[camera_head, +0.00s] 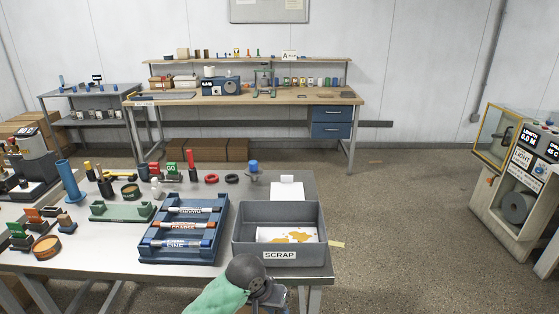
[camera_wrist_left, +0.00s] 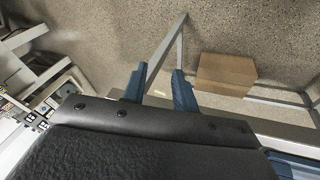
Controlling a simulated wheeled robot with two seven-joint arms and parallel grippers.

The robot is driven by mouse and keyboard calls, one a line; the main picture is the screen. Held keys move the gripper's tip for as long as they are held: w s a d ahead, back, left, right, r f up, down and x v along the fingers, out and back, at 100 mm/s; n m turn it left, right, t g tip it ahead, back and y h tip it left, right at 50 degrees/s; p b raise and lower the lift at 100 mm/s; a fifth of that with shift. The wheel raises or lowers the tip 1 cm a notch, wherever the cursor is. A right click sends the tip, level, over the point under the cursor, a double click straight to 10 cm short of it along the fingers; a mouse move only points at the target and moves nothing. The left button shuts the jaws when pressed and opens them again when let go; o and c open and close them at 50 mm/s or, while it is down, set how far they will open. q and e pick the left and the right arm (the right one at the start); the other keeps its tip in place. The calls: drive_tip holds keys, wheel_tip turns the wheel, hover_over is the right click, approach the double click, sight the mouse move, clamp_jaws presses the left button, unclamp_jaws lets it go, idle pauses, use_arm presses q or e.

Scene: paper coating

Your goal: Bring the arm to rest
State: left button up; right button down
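My arm with a green sleeve and dark wrist joint (camera_head: 246,272) comes in from the lower left at the bottom of the head view, in front of the grey scrap bin. Its gripper (camera_head: 270,298) is cut off by the lower edge there, so its fingertips are hidden. In the left wrist view, my left gripper (camera_wrist_left: 159,86) shows two blue fingers standing apart with nothing between them. Floor shows beyond them. My right gripper is not seen in either view.
The grey scrap bin (camera_head: 326,238) holds a stained sheet. A blue tray (camera_head: 152,242) of markers stands left of it. Small tools and holders cover the table's left. A cardboard box (camera_wrist_left: 226,72) and a metal leg (camera_wrist_left: 165,52) show in the wrist view. Open floor lies right.

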use_arm(q)
drive_tip(key=s+a+f+n+t+y, duration=0.15)
drive_tip(key=s+a+f, duration=0.35)
drive_tip(key=s+a, duration=0.6)
drive_tip(key=s+a+f+y, duration=0.2)
drive_tip(key=s+a+f, duration=0.2)
drive_tip(key=s+a, duration=0.75)
drive_tip(key=s+d+f, duration=0.1)
drive_tip(key=s+f, duration=0.1)
drive_tip(key=f, duration=1.1)
drive_tip(key=s+d+f+g, duration=0.1)
drive_tip(key=s+d+f, duration=0.1)
drive_tip(key=f, duration=1.2)
drive_tip(key=s+d+f+g, duration=0.1)
drive_tip(key=s+d+f, duration=0.1)
drive_tip(key=f, duration=1.2)
drive_tip(key=shift+s+d, duration=0.15)
drive_tip(key=shift+s, duration=0.2)
